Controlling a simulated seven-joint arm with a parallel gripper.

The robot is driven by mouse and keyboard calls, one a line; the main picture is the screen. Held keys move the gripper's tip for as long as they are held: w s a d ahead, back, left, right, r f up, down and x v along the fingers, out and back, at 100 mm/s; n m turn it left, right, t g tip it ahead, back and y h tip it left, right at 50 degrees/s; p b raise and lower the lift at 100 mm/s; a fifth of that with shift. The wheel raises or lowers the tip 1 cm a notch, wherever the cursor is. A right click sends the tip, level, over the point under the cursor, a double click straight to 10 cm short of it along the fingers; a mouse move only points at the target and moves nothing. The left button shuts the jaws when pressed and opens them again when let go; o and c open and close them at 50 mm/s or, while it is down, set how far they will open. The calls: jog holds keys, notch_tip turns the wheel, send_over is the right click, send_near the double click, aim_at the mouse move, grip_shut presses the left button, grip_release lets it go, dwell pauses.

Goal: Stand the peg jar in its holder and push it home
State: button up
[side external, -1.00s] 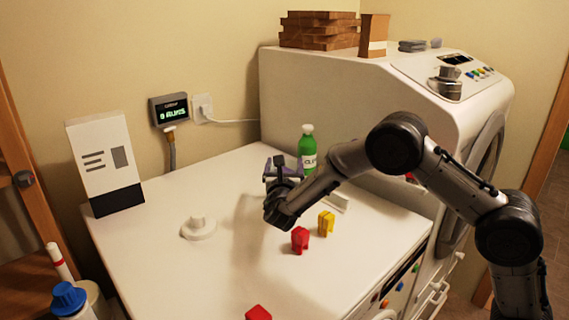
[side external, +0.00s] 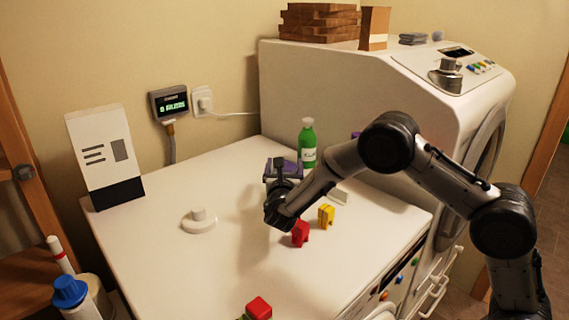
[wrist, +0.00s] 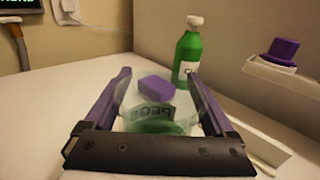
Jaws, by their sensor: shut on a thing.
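My gripper (side external: 283,166) is shut on the peg jar (wrist: 150,103), a clear jar with greenish contents and dark lettering, seen between the two purple fingers in the wrist view. The jar can hardly be made out in the side view, where my gripper is over the white top, in front of the green bottle. A purple block-like shape (wrist: 154,89) shows behind or through the jar; I cannot tell which. I cannot tell for sure which thing is the jar's holder. A white round base with a raised stub (side external: 199,220) stands to the left, apart from my gripper.
A green bottle (side external: 307,145) stands behind my gripper. Red (side external: 300,233) and yellow (side external: 326,216) blocks stand in front, near a low white piece (side external: 340,198). A purple-topped thing (wrist: 281,51) is at right on a white ledge. The white top's left side is mostly free.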

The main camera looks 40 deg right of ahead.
jog(key=shift+f, duration=0.7)
jog(key=o, duration=1.2)
jog(key=shift+c, duration=0.2)
jog(key=v, duration=1.3)
jog(key=shift+s+a+r, duration=0.1)
jog(key=shift+s+a, duration=0.15)
jog(key=shift+s, duration=0.05)
